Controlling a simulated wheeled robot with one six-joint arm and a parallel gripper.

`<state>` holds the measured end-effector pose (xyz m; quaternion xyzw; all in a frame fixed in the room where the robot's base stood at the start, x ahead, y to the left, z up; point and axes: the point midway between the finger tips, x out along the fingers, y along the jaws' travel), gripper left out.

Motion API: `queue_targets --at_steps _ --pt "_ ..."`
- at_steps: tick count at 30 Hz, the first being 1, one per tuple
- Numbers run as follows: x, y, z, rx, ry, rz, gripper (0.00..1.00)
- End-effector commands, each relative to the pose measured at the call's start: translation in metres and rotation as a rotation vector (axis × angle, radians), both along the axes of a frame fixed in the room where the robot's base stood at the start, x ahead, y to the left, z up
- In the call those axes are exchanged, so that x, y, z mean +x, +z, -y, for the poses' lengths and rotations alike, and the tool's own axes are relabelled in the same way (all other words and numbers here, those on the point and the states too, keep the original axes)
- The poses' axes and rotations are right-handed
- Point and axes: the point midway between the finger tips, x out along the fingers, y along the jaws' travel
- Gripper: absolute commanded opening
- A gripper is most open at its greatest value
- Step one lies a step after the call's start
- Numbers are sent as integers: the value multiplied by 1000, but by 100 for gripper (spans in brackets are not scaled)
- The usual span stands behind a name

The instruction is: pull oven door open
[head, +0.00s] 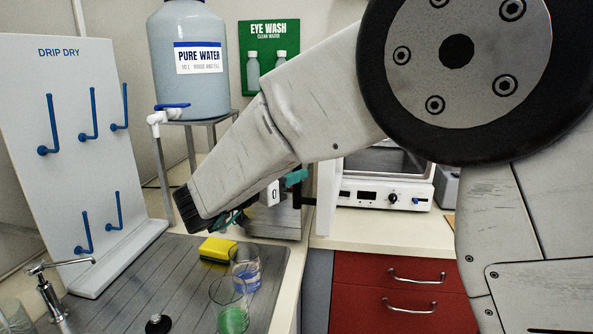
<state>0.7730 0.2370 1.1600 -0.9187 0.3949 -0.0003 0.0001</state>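The white oven (385,196) stands on the bench right of centre, with a knob and a small display on its lower front panel. My arm covers its top. A pale upright panel (327,195) at its left front looks like the oven door, seen nearly edge-on and standing out from the front. A dark bar (306,201) sticks out left of this panel, probably its handle. My gripper is mostly hidden behind my arm; a teal part (295,178), which may be a finger, shows close to the bar. I cannot tell whether it touches or grips it.
A drip-dry rack (80,150), a sink tap (50,290), a yellow sponge (217,249) and two glasses, one blue (245,268) and one green (230,308), are at left. A water jug (190,95) stands behind. Red drawers (400,290) lie below the bench.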

Motion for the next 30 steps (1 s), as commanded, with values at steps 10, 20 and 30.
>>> queue_targets --at_steps 10,20,30 --pt "-34 0 -36 0 2 0 39" --pt "-36 0 -38 0 0 0 39" --pt "3 -42 -100 213 398 -30 39"
